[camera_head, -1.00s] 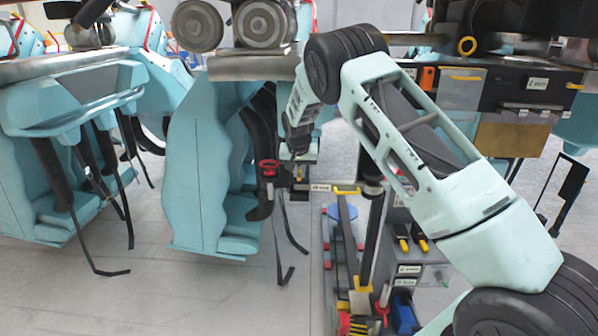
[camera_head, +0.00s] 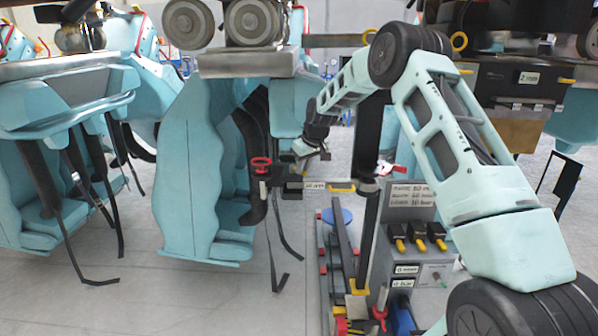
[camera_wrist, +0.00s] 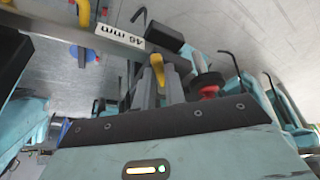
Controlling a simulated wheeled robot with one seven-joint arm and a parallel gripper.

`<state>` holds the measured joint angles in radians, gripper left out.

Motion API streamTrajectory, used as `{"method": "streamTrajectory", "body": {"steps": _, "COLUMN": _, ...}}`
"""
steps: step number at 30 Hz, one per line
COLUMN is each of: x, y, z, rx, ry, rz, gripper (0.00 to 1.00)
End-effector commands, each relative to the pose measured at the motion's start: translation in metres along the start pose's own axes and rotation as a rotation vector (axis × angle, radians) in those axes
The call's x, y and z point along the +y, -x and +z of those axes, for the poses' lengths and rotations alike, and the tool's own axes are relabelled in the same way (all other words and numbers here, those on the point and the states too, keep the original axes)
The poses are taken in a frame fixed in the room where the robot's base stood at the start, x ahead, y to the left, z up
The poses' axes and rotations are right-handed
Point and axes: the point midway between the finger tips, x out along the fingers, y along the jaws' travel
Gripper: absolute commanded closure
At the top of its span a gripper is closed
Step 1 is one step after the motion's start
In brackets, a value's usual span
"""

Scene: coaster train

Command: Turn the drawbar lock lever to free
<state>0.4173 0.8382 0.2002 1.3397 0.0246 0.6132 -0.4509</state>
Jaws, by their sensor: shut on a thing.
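The drawbar (camera_head: 313,186) is a grey bar with a "46 mm" label, and it also crosses the wrist view (camera_wrist: 75,27). My gripper (camera_wrist: 157,84) is shut on a yellow lever (camera_wrist: 157,66) beside the bar, which looks like the drawbar lock lever. The lever's lower part is hidden between my fingers. In the head view my gripper (camera_head: 322,153) hangs above the bar, right of a red handwheel (camera_head: 261,163). The held lever cannot be made out there. No lock or free marking is readable.
Turquoise coaster seats (camera_head: 195,170) with hanging black straps stand left of the bar. A grey control box (camera_head: 415,235) with black and yellow switches stands at right. A dark post (camera_head: 372,140) rises close to my arm. Open floor (camera_head: 110,300) lies at front left.

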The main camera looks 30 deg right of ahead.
Motion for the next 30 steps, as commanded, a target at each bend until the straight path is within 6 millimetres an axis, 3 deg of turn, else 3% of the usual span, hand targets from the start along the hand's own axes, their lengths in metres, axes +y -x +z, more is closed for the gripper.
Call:
{"method": "streamTrajectory", "body": {"steps": 15, "x": 0.021, "y": -0.003, "z": -0.003, "rx": -0.003, "ry": 0.369, "rz": -0.155, "gripper": 1.0}}
{"method": "streamTrajectory", "body": {"steps": 30, "x": 0.026, "y": -0.004, "z": -0.005, "rx": -0.005, "ry": 0.481, "rz": -0.2, "gripper": 1.0}}
